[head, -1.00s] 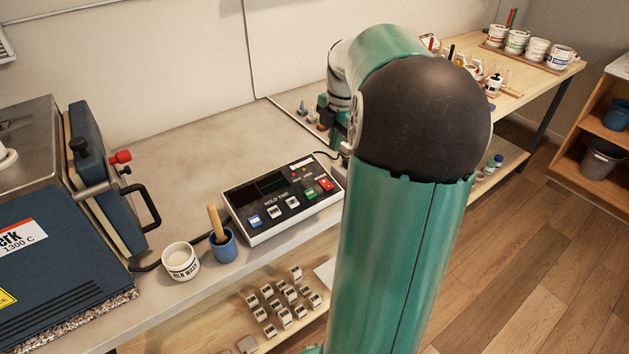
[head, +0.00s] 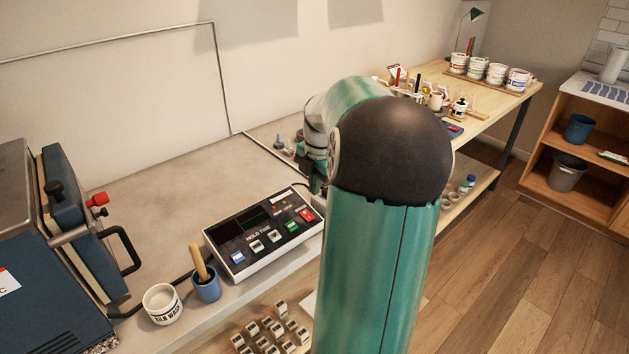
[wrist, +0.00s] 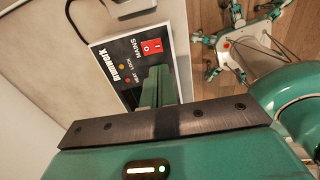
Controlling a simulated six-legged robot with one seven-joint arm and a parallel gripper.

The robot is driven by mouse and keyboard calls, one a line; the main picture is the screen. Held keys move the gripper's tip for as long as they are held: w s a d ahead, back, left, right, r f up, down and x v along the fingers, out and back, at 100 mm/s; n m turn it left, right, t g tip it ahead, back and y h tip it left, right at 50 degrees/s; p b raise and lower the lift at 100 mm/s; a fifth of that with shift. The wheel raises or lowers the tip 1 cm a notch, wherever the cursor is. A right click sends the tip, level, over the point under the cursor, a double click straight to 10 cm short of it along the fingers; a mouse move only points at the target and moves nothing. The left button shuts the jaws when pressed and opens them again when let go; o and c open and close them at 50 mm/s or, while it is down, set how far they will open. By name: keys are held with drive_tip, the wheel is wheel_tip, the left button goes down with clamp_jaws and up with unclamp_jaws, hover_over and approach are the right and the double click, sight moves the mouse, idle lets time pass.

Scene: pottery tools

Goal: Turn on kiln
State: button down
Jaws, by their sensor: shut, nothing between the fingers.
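The kiln control box (head: 262,232) lies on the grey bench top, with a dark display, coloured buttons and a red switch (head: 306,215) at its right end. In the wrist view the red rocker switch (wrist: 151,47) is marked MAINS, beside small HEAT and LOCK lamps on the black panel. My gripper (wrist: 158,76) is shut and empty, its green fingers over the panel just below the switch in that picture. I cannot tell whether they touch it. In the head view my arm hides the fingers. The blue kiln (head: 45,315) is at the far left.
A white kiln wash pot (head: 162,305) and a blue cup (head: 207,289) with a wooden-handled tool stand left of the box. Small cones (head: 275,325) sit on the shelf below. A wooden table (head: 490,125) with pots is at the back right.

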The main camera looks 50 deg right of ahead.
sight(311, 218)
drive_tip(key=f, duration=0.6)
drive_tip(key=w+f, duration=0.1)
drive_tip(key=f, duration=0.2)
drive_tip(key=shift+w+d+f, duration=0.1)
drive_tip(key=shift+f, duration=0.3)
drive_tip(key=shift+f, duration=0.25)
drive_tip(key=shift+r, duration=0.15)
drive_tip(key=shift+r, duration=0.7)
drive_tip(key=shift+r, duration=0.1)
